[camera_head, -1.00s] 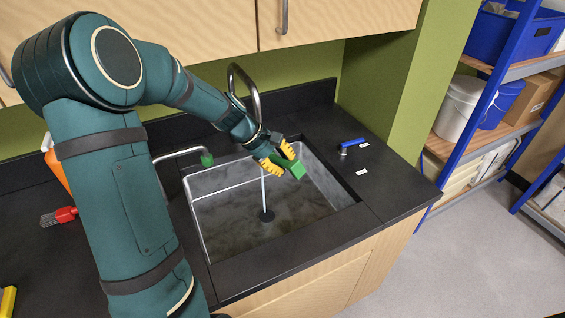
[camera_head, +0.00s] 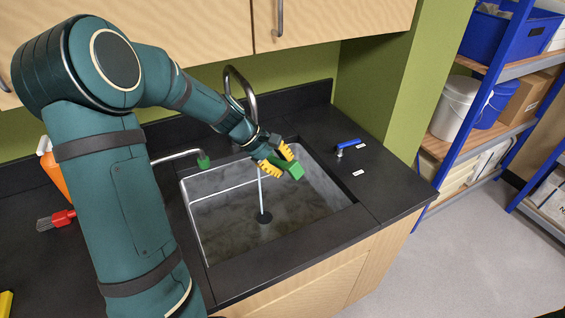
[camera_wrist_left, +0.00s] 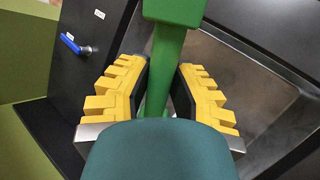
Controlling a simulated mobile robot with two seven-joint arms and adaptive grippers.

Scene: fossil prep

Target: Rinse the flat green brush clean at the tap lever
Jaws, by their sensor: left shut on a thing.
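My left gripper (camera_head: 276,164) reaches over the sink and is shut on the flat green brush (camera_head: 291,171). In the left wrist view the brush's green handle (camera_wrist_left: 164,60) stands between the yellow fingers of my left gripper (camera_wrist_left: 160,95), with a wider green block beyond. The tap lever (camera_head: 348,144) is blue and lies on the counter right of the sink; it also shows in the left wrist view (camera_wrist_left: 70,43). A thin pale vertical stream (camera_head: 260,190) comes down left of the brush, above the drain, apart from it. My right gripper is not in view.
The grey sink basin (camera_head: 210,240) is set in a black counter (camera_head: 285,250). A curved metal spout (camera_head: 252,95) rises behind my left wrist, and a green-tipped spout (camera_head: 203,160) stands left. A red-handled brush (camera_head: 57,220) lies at the left. Shelves stand right.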

